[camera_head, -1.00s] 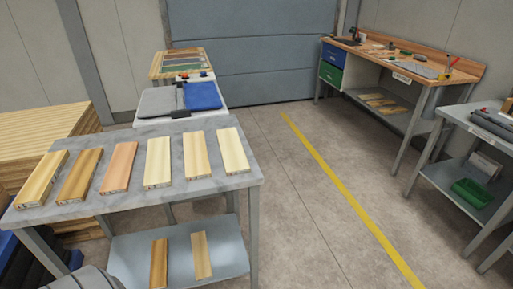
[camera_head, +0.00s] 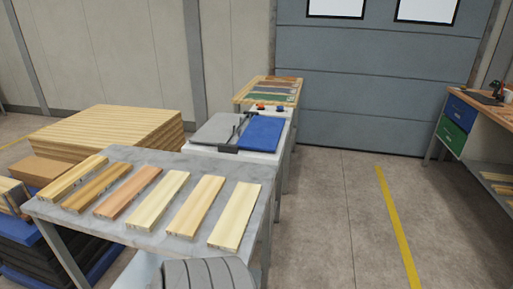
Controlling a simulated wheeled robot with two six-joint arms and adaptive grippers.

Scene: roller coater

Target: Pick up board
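Several wooden boards lie side by side on a grey stone-topped table, whose top (camera_head: 150,238) fills the lower left. From left to right they are a pale yellow board (camera_head: 75,177), a brown board (camera_head: 97,188), a reddish board (camera_head: 128,191), a light cream board (camera_head: 158,199), a tan board (camera_head: 196,206) and a pale cream board (camera_head: 236,216). The boards lie flat and apart from each other. Neither of my grippers shows. A grey ribbed part, probably of my own arm, covers the table's near edge at the bottom.
Behind the table stands a machine with a grey pad (camera_head: 213,130) and a blue pad (camera_head: 262,133). Beyond it is a sample rack (camera_head: 268,91). Stacked wood (camera_head: 110,130) stands left. A workbench with drawers (camera_head: 456,125) stands right. The floor (camera_head: 325,215) between is clear.

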